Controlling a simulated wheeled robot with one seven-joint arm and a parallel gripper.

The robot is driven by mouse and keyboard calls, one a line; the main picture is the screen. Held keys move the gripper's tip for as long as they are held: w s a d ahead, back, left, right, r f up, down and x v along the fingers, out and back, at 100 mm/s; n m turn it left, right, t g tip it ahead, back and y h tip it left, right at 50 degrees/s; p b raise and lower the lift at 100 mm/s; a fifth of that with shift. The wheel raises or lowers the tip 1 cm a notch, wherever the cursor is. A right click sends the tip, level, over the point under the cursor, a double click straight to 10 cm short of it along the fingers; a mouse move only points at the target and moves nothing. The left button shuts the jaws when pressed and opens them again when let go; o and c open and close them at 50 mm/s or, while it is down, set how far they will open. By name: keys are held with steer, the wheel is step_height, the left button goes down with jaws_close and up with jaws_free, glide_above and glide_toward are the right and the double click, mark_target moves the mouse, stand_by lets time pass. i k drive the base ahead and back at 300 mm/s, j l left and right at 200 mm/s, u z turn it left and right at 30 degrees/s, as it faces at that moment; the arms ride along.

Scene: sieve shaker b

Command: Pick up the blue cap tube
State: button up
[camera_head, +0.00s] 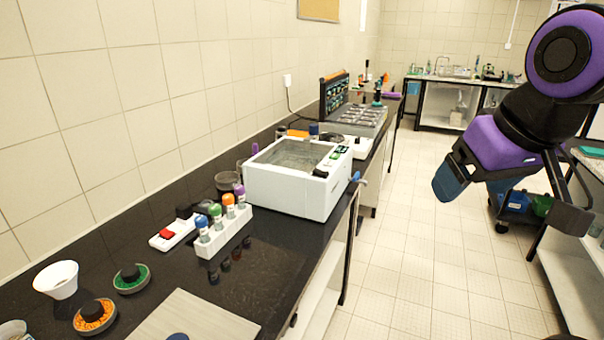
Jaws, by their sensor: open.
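The blue cap tube (202,228) stands upright in the white rack (224,241), at the rack's near left end. Tubes with green (215,213), orange (229,205) and purple (240,194) caps stand in the same rack; only their upper parts show. My gripper (508,200) is at the right, over the floor and well away from the rack. It is open, with nothing seen between its fingers.
A white water-bath-like machine (290,188) stands just behind the rack. A white power strip with a red switch (174,233) lies left of it. A white cup (57,279), green dish (132,279), orange dish (95,317) and pale board (195,319) occupy the near counter.

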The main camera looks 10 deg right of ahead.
mark_target(201, 221)
steer(key=i+l+u, duration=0.3)
steer(key=u, duration=0.15)
steer(key=i+l+u, duration=0.3)
steer(key=u, duration=0.2)
steer(key=i+l+u, duration=0.15)
steer(key=l+u, duration=0.3)
